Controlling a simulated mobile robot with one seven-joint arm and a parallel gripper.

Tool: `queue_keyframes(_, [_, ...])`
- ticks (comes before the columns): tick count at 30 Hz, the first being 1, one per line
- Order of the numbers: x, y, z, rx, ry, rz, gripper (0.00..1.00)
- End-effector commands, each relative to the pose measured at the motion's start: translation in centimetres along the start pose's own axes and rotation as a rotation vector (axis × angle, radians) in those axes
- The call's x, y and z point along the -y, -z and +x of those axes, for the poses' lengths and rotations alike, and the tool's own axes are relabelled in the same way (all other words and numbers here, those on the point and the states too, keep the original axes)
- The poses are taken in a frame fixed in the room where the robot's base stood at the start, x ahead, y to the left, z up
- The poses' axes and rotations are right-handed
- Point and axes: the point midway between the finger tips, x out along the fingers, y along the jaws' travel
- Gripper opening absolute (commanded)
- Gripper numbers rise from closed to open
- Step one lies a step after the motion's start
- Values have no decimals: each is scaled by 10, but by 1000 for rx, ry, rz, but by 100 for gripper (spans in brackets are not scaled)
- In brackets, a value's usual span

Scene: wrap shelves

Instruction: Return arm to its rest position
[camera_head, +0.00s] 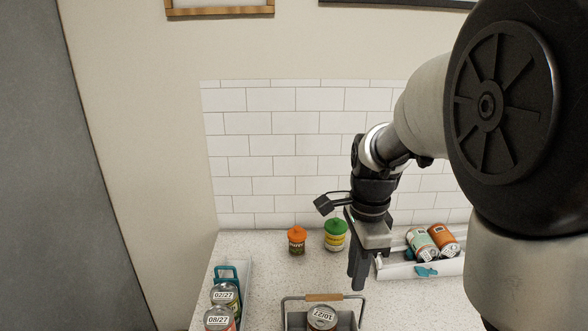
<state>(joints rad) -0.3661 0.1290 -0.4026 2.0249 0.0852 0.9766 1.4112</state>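My gripper (358,277) hangs from my arm, which reaches in from the right of the picture. Its fingers point down above the speckled counter (270,275). It is seen from the side, so the gap between the fingers is not clear. No object shows in it. A grey caddy (291,319) with a wooden-grip handle stands below it at the bottom edge, with a can (322,317) marked 12/01 inside. The gripper appears apart from the caddy.
A jar with an orange lid (297,241) and one with a green lid (335,236) stand at the back. A left bin (246,281) holds dated cans (224,296). A white tray (398,270) at right holds cans lying down (443,239). Tiled wall behind.

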Motion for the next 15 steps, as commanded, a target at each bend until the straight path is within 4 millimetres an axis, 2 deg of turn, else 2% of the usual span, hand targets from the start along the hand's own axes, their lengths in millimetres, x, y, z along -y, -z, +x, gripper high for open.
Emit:
queue_keyframes(5, [-31, -4, -39, 30, 112, -312, 19])
queue_keyframes(9, [-62, -8, -66, -7, 215, -626, 19])
queue_keyframes(15, [-107, -12, -92, -161, 322, -1060, 19])
